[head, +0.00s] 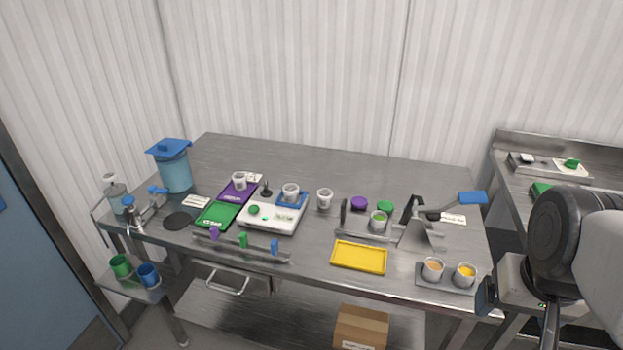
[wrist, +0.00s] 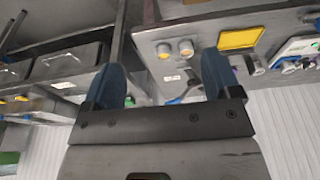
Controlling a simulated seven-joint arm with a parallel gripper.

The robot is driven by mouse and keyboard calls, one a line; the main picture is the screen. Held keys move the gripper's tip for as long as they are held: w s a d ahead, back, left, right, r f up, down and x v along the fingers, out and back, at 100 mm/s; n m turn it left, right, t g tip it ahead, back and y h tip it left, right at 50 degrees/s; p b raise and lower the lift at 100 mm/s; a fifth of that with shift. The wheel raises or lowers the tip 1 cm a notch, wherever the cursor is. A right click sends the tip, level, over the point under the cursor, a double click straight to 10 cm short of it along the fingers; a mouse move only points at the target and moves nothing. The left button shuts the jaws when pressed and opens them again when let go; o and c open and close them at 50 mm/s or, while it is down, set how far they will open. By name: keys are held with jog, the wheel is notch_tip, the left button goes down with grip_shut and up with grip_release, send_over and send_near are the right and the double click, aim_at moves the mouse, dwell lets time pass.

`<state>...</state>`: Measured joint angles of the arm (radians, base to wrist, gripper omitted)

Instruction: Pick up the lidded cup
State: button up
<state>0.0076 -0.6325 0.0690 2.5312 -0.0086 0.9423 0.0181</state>
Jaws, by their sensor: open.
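A small white cup (head: 378,221) with a green top stands in the metal stand right of the table's middle. It looks like the lidded cup, but the picture is too small to tell lid from contents. Open-looking white cups stand on the purple mat (head: 239,181), on the scale (head: 290,192) and on bare steel (head: 324,199). My gripper (wrist: 162,82) is open and empty in the wrist view, with its two dark blue fingers wide apart. In the head view it is off the table's front right corner, well away from the cup.
A purple lid (head: 359,203) and a green lid (head: 385,207) lie behind the stand. A yellow tray (head: 359,257) lies in front. Cups with orange (head: 433,267) and yellow (head: 465,273) contents stand near the right corner. A blue-handled tool (head: 472,198) sticks out right of the stand.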

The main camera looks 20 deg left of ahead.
jog(key=w+a+m+g+y, duration=0.2)
jog(key=w+a+m+y, duration=0.2)
jog(key=w+a, duration=0.75)
jog(key=m+y, duration=0.9)
jog(key=m, duration=0.4)
send_near(296, 189)
jog(key=x, duration=0.4)
jog(key=shift+w+a+f+m+g+y, duration=0.1)
jog(key=shift+w+f+m+g+y, duration=0.1)
jog(key=shift+m+g+y, duration=0.15)
jog(key=shift+x, duration=1.15)
